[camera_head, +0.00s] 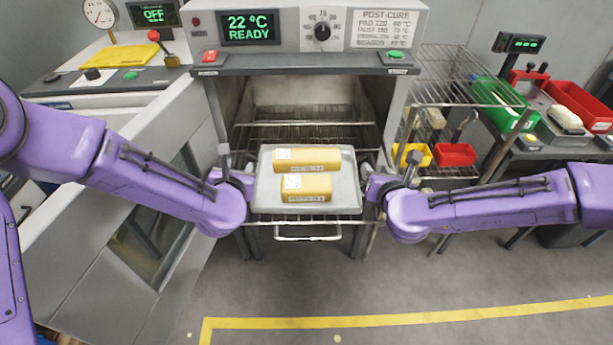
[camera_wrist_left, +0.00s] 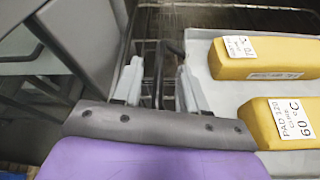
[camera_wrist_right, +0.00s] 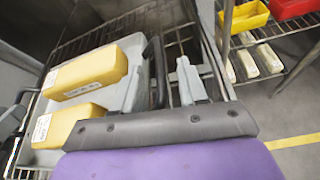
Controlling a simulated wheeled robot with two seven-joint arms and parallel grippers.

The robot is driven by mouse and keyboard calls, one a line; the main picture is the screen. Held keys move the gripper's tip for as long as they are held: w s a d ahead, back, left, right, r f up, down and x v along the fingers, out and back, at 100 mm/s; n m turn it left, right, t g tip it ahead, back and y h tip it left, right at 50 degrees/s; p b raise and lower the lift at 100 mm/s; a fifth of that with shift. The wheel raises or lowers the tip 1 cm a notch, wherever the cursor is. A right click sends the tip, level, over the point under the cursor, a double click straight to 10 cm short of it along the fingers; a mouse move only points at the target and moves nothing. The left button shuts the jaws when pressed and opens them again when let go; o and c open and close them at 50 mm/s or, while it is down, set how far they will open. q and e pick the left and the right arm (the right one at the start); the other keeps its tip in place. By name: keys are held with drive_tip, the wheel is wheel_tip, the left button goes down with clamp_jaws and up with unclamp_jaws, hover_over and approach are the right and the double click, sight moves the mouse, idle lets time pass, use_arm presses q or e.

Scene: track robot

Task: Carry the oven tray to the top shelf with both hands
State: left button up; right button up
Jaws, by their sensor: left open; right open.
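The grey oven tray (camera_head: 345,200) lies level on a wire rack at the mouth of the open oven (camera_head: 322,85). It carries two yellow blocks, a rear one (camera_head: 306,159) and a front one (camera_head: 306,187). My left gripper (camera_head: 246,176) is at the tray's left side, open, its fingers on either side of a dark handle (camera_wrist_left: 172,70) in the left wrist view. My right gripper (camera_head: 371,177) is at the right side, open, its fingers (camera_wrist_right: 165,75) around a dark handle (camera_wrist_right: 156,65) in the right wrist view. Contact with the handles cannot be told.
A wire rack (camera_head: 300,130) spans the oven interior behind the tray. A wire shelving unit (camera_head: 465,75) stands at the right, with yellow (camera_head: 418,155) and red bins (camera_head: 455,154) low on it. A slanted grey bench (camera_head: 110,200) is left. The floor in front is clear, with a yellow line (camera_head: 400,319).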

use_arm(q)
drive_tip(key=shift+x, duration=1.5)
use_arm(e)
drive_tip(key=shift+x, duration=1.45)
use_arm(q)
drive_tip(key=shift+s, duration=0.1)
drive_tip(key=shift+c, duration=0.8)
use_arm(e)
drive_tip(key=shift+c, duration=0.8)
use_arm(q)
clamp_jaws()
use_arm(e)
clamp_jaws()
drive_tip(key=shift+r, duration=0.1)
